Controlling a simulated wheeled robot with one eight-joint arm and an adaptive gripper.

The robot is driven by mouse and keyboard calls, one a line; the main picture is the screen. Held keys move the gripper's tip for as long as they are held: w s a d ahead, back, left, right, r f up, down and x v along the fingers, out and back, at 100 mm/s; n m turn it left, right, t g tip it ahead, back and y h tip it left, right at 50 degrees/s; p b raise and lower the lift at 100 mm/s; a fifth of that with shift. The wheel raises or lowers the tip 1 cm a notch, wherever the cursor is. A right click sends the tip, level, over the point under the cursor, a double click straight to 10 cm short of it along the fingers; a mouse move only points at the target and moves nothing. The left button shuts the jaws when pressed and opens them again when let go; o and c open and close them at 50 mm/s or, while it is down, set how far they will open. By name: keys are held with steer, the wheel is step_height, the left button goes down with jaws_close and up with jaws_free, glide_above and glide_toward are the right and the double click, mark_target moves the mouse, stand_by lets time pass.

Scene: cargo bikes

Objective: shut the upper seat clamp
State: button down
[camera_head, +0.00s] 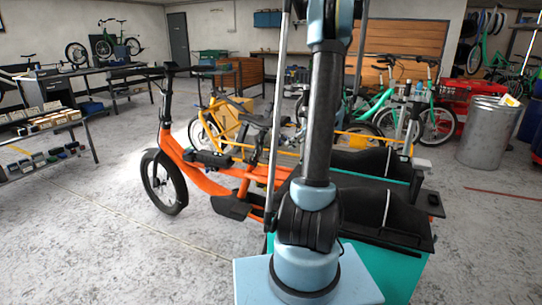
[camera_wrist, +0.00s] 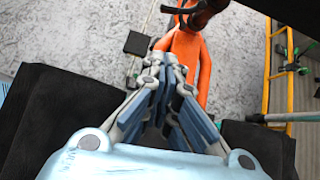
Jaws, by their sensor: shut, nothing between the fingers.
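My gripper (camera_wrist: 166,68) shows in the wrist view with its grey-blue fingers together and nothing between them. Its tips point toward the orange bike frame (camera_wrist: 203,75), which runs behind and to the right of them. A dark bike part (camera_wrist: 208,12) crosses the top of the wrist view just beyond the tips. I cannot make out the upper seat clamp or its lever in either view. In the head view the orange cargo bike (camera_head: 200,178) stands mid-floor, and my arm hides part of its rear. My gripper is not distinguishable there.
A teal and black cargo box (camera_head: 393,265) lies close at the right of my arm. A yellow bike (camera_head: 226,110) and green bikes (camera_head: 375,105) stand behind. A metal bin (camera_head: 485,132) is at right. The floor (camera_head: 90,220) at left is clear.

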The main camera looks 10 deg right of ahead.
steer(key=w+a+r+x, duration=0.1)
steer(key=r+x, duration=0.1)
steer(key=x, duration=1)
steer(key=shift+w+a+f, duration=0.2)
steer(key=shift+a+f, duration=0.05)
steer(key=shift+a, duration=0.35)
steer(key=shift+d, duration=0.15)
steer(key=shift+m, duration=0.3)
